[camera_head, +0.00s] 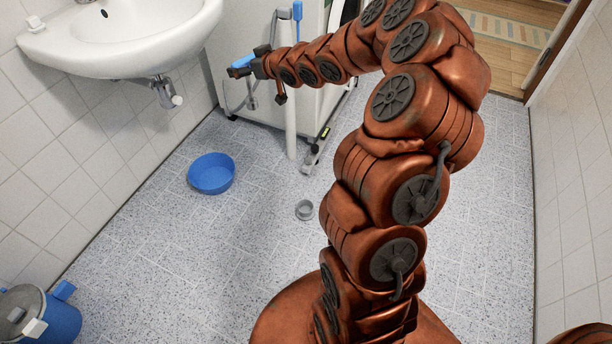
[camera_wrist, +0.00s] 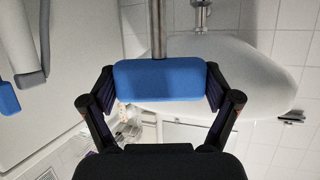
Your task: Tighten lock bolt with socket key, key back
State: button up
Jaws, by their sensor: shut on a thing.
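My gripper (camera_head: 252,67) is at the end of the outstretched arm, in front of the white cabinet and right of the sink. In the wrist view, the two fingers of my gripper (camera_wrist: 160,95) are shut on a blue block-shaped handle (camera_wrist: 160,80), one finger at each end. A metal shaft (camera_wrist: 157,30) runs from the handle away from the gripper; this looks like the socket key. In the head view the blue handle (camera_head: 243,61) shows at the fingertips. I cannot make out the lock bolt or the key's tip in either view.
The white sink (camera_head: 130,40) is at the left, with its drain pipe (camera_head: 165,92) below. A white cabinet (camera_head: 262,105) stands behind the gripper, with a white post (camera_head: 291,125) beside it. A blue basin (camera_head: 211,174), a grey ring (camera_head: 304,210) and a blue bucket (camera_head: 60,322) are on the floor.

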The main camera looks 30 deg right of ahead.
jog(key=s+d+f+n+y+b, duration=0.1)
jog(key=d+f+b, duration=0.1)
jog(key=d+f, duration=0.35)
jog(key=d+f+y+b, duration=0.1)
jog(key=d+f, duration=0.2)
jog(key=f, duration=0.6)
jog(key=s+d+f+n+b, duration=0.1)
jog(key=d+f+b, duration=0.1)
jog(key=d+f, duration=0.35)
jog(key=s+a+f+n+g+y+b, duration=0.1)
jog(key=s+f, duration=0.4)
jog(key=f, duration=0.6)
jog(key=s+a+f+n+g+y+b, duration=0.2)
jog(key=s+f, duration=0.3)
jog(key=f, duration=0.6)
jog(key=shift+s+a+f+n+y+b, duration=0.2)
jog(key=shift+s+n+y+b, duration=0.2)
jog(key=shift+y, duration=0.2)
jog(key=shift+r+p, duration=0.15)
jog(key=shift+p, duration=0.35)
jog(key=shift+f+b, duration=0.65)
jog(key=shift+f, duration=2.3)
jog(key=shift+f+b, duration=0.95)
jog(key=shift+f, duration=1.7)
jog(key=o, duration=1.5)
